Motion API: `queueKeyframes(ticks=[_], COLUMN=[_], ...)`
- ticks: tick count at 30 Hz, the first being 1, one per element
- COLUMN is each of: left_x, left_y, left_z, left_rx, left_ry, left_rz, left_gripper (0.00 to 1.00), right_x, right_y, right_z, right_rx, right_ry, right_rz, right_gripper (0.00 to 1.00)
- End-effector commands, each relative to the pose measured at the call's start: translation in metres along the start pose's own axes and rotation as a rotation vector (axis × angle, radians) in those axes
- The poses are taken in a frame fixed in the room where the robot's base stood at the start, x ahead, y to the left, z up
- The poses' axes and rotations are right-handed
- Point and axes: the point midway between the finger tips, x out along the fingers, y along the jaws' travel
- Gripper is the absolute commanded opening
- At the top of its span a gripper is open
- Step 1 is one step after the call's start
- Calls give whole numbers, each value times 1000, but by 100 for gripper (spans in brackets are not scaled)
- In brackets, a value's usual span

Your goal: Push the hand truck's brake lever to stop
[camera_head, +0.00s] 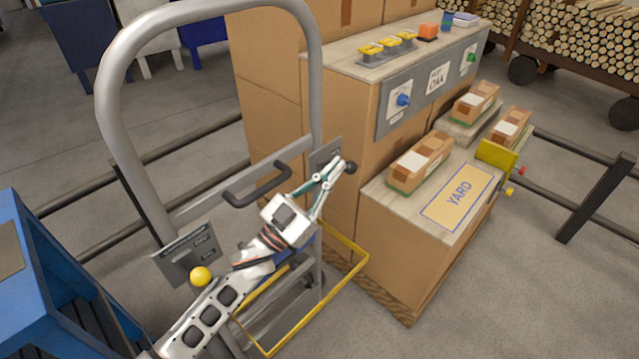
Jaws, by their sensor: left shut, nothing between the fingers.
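The hand truck (110,112) is a tall grey tubular frame with a dark crossbar grip (257,190). A grey plate (326,154) on its right side has a lever with a black ball knob (349,167). A labelled plate (188,254) on its left side has a yellow ball knob (201,276). I cannot read which one is marked as the brake lever. My left gripper (336,168) reaches across the frame from the lower left, shut and empty. Its fingertips are close beside the black knob; contact cannot be told. My right gripper is not in view.
A yellow-edged platform (353,266) lies low behind my arm. Stacked cartons (268,85) stand behind the frame, with a YARD-marked bench (458,199) and small boxes at right. A blue cabinet (45,272) stands at left. Dark rails (590,202) cross the floor.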

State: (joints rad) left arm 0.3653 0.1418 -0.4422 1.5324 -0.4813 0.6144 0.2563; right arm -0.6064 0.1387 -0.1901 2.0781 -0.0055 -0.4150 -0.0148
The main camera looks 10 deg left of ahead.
Motion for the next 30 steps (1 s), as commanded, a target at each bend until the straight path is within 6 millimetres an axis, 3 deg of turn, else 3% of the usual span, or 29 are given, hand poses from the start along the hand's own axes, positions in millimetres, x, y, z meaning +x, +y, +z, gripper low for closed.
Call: queueKeyframes(ticks=[1, 6, 12, 30], left_x=[-4, 0, 3, 0], left_y=[2, 2, 1, 6], left_z=[17, 28, 30, 34], left_rx=[-7, -4, -2, 49], left_ry=[-12, -8, -6, -7], left_rz=[-2, -1, 0, 31], left_gripper=[0, 0, 0, 0], right_x=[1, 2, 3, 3], right_y=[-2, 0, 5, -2], right_z=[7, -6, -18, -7], right_rx=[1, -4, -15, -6], right_ry=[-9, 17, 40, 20], right_rz=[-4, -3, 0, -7], right_gripper=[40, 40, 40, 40])
